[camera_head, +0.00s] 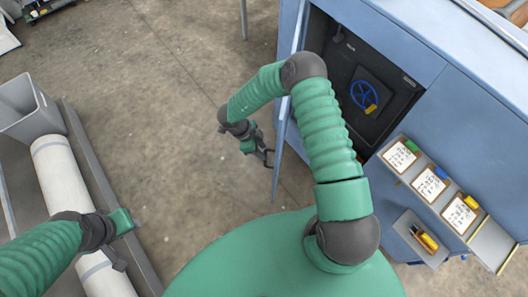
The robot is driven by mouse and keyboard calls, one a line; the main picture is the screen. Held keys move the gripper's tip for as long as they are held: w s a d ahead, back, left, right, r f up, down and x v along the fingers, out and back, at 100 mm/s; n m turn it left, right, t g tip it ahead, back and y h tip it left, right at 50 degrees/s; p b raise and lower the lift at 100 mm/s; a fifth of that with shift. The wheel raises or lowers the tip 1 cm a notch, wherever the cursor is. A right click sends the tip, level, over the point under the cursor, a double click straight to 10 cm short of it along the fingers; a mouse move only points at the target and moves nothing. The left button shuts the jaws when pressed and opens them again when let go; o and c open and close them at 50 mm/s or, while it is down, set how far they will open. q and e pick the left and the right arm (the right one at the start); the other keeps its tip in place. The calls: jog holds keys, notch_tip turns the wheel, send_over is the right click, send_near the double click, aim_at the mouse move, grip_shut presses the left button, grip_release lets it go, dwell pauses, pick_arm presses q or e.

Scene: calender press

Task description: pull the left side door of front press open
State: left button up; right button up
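The front press (455,115) is a large blue cabinet at the right. Its left side door (283,130) stands swung out from the cabinet and shows almost edge-on as a narrow blue strip. Behind it the opening shows a black inside panel with a blue handwheel (359,95). My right arm arches in front of the opening and over part of the door. My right gripper (267,156) is on the door's left side, close to its edge; I cannot tell whether it touches. Its fingers are too small to read. My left gripper (122,222) is at the lower left, away from the press.
A grey bin (30,108) and a long white roll (60,170) lie at the left beside a grey rail. Clipboards (430,184) hang on the press's near side, with a small tray holding a yellow-handled tool (425,238). The concrete floor left of the door is clear.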

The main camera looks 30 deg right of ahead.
jog(key=x, duration=0.3)
jog(key=shift+d+f, duration=0.1)
jog(key=shift+d, duration=0.25)
jog(key=shift+s+f, duration=0.1)
jog(key=shift+f, duration=0.2)
jog(key=shift+a+r, duration=0.1)
jog(key=shift+a, duration=0.55)
jog(key=shift+c, duration=0.8)
jog(key=shift+d, duration=0.2)
jog(key=c, duration=0.5)
jog(key=shift+d, duration=0.25)
grip_shut()
pick_arm(q)
jog(key=shift+a+r, duration=0.2)
jog(key=shift+a, duration=0.05)
pick_arm(e)
jog(key=shift+a, duration=0.15)
pick_arm(q)
jog(key=shift+d, duration=0.1)
